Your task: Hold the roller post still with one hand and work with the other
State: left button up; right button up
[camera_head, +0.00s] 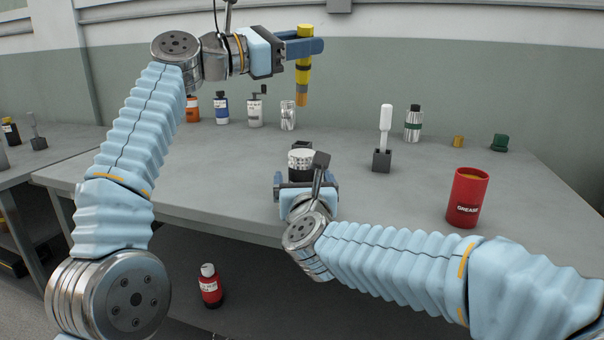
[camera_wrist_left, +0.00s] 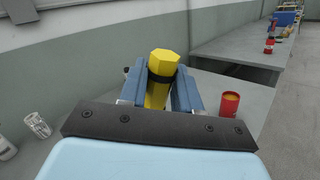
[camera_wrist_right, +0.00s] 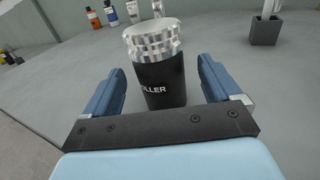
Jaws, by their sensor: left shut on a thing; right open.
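The roller post (camera_wrist_right: 163,85) is a black cylinder with a ridged silver top and lettering ending in "OLLER". It stands upright near the table's front edge and shows in the head view (camera_head: 301,160), partly hidden by my right wrist. My right gripper (camera_wrist_right: 160,72) is open, with one finger on each side of the post and visible gaps between. My left gripper (camera_head: 304,47) is raised above the table's back left and shut on a yellow-handled tool (camera_head: 303,72). The tool hangs upright with a black band and a brownish tip. Its six-sided top shows in the left wrist view (camera_wrist_left: 161,64).
A red grease can (camera_head: 467,200) stands at the right. A white-handled brush (camera_head: 385,120) stands in a dark block behind the post. Several bottles (camera_head: 222,108) line the back. A green item (camera_head: 500,143) lies back right. A red bottle (camera_head: 210,286) stands below the table.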

aim_at(302, 172)
jog(key=shift+w+a, duration=0.2)
jog(key=shift+w, duration=2.15)
jog(key=shift+c, duration=0.3)
jog(key=c, duration=1.1)
